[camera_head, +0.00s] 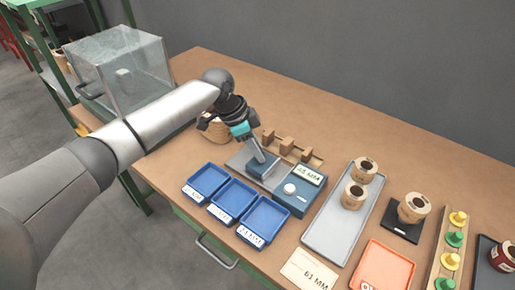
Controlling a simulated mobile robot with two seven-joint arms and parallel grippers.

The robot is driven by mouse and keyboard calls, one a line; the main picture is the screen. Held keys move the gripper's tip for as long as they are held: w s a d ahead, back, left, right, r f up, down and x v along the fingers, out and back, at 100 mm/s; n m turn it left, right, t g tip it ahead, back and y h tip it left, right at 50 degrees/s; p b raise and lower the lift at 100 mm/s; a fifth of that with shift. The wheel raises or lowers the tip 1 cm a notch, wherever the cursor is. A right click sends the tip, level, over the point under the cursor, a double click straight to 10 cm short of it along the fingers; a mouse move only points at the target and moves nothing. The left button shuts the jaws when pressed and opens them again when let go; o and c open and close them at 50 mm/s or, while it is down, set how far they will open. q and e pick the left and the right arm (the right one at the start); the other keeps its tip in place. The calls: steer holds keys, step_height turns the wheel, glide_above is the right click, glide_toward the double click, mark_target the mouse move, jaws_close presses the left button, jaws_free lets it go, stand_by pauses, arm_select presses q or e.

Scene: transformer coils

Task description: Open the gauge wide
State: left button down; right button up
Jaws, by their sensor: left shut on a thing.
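The gauge (292,200) is a blue device with a display reading about "45 MM", though the digits are small, and a round white knob. It sits on the brown workbench at its middle. A blue block (263,165) on a grey plate stands to the left of the display and seems to be the gauge's sliding jaw. My left gripper (259,158) points down from above and is shut on this blue block. My right gripper does not show.
Three blue trays (234,201) lie in front of the gauge. A grey tray (322,232) with two coils is to the right. Wooden blocks (287,145) stand behind. A wound coil (212,128) is behind my left wrist. A clear box (120,70) stands at the back left.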

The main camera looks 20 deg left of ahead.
arm_select(q)
steer(key=a, duration=0.1)
steer(key=w+a, duration=0.1)
steer(key=a, duration=0.2)
steer(key=shift+w, duration=0.25)
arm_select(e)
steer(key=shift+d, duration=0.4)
arm_select(q)
steer(key=c, duration=0.6)
jaws_free()
steer(key=shift+r, duration=0.1)
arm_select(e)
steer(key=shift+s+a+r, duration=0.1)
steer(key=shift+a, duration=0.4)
arm_select(q)
steer(key=p+v, duration=0.3)
steer(key=v, duration=1.2)
steer(key=shift+s+p, duration=0.15)
steer(key=shift+p, duration=0.15)
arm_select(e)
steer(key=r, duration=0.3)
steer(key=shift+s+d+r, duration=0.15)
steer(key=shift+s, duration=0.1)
